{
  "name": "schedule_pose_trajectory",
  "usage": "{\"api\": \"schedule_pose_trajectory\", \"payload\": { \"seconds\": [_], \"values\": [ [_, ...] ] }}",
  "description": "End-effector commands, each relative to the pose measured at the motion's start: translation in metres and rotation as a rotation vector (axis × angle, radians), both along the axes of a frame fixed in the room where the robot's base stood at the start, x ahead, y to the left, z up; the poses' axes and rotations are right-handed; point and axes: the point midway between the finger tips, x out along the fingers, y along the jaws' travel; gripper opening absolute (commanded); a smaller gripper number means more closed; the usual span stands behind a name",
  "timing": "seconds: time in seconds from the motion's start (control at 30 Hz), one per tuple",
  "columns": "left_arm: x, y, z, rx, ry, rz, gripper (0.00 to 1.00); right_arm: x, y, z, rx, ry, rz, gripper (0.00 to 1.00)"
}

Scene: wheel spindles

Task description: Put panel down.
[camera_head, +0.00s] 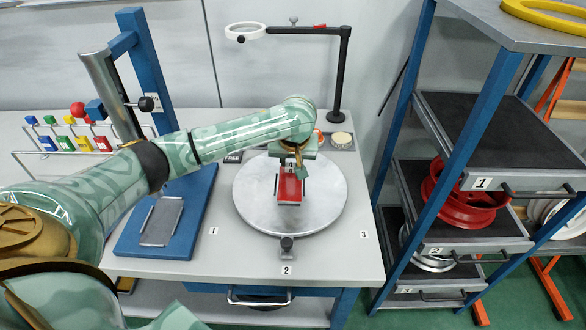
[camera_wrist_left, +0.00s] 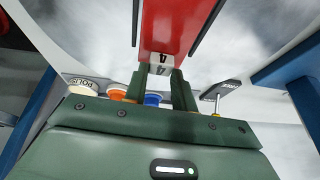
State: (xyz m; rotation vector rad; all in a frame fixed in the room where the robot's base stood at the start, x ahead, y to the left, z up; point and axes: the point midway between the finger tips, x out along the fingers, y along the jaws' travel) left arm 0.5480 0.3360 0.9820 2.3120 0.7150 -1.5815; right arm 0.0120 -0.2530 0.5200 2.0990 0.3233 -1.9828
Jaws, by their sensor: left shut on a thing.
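The red panel (camera_head: 289,188) is over the round grey metal disc (camera_head: 325,205) on the workbench. My left gripper (camera_head: 291,173) reaches in from the left and is shut on the panel's near-arm end. In the left wrist view the red panel (camera_wrist_left: 176,28) extends away from the gripper fingers (camera_wrist_left: 160,78), with a white end marked 4 between them. I cannot tell whether the panel touches the disc. My right gripper is not in view.
A blue stand with a grey pad (camera_head: 162,220) is left of the disc. A ring lamp on a black post (camera_head: 341,75) stands behind. A small rack of colored pieces (camera_head: 70,135) is at the left. A shelf with a red wheel rim (camera_head: 464,197) is at right.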

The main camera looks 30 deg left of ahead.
Motion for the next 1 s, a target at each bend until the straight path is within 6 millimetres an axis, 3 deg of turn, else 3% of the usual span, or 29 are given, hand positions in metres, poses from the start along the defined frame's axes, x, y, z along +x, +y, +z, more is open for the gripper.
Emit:
{"api": "schedule_pose_trajectory", "payload": {
  "seconds": [0.33, 0.37, 0.43, 0.77, 1.0],
  "values": [
    [-0.001, 0.000, 0.000, -0.001, 0.001, 0.001, 0.00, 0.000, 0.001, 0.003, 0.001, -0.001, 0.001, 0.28],
    [0.000, 0.000, 0.000, 0.000, 0.000, 0.001, 0.32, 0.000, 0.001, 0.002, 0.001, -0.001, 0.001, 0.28],
    [0.000, 0.000, 0.000, 0.000, 0.000, 0.001, 0.48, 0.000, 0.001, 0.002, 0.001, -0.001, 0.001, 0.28],
    [-0.001, 0.000, 0.003, 0.000, 0.000, 0.000, 0.48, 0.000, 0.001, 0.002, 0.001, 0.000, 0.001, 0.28],
    [-0.013, -0.012, 0.052, 0.000, -0.005, -0.001, 0.48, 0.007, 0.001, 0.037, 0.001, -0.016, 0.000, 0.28]
  ]
}}
